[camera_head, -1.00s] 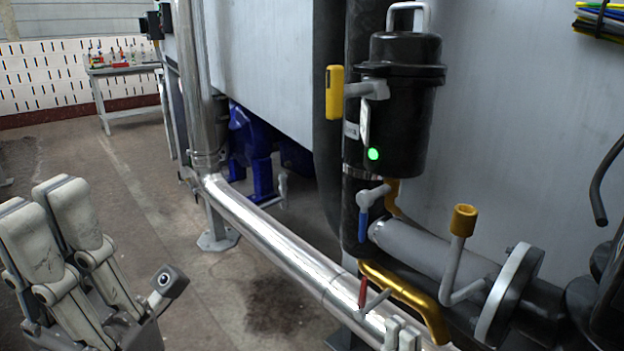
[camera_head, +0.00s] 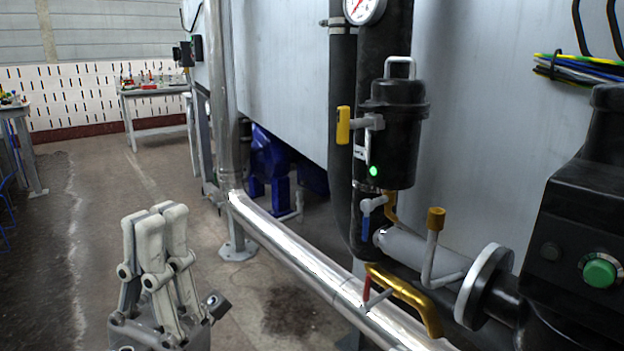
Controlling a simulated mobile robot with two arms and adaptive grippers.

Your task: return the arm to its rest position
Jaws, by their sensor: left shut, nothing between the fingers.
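My left gripper (camera_head: 160,212) is in the lower left of the head view, pointing up, with its pale fingers close together and nothing between them. It is in the open space left of the shiny pipe and touches nothing that I can see. My right gripper is out of view.
A shiny metal pipe (camera_head: 290,248) runs down to the lower right. A black canister (camera_head: 398,140) with a yellow-handled valve (camera_head: 343,126) stands right of centre. A black unit with a green button (camera_head: 599,270) is at the right edge. Floor (camera_head: 90,215) left of the pipe is clear.

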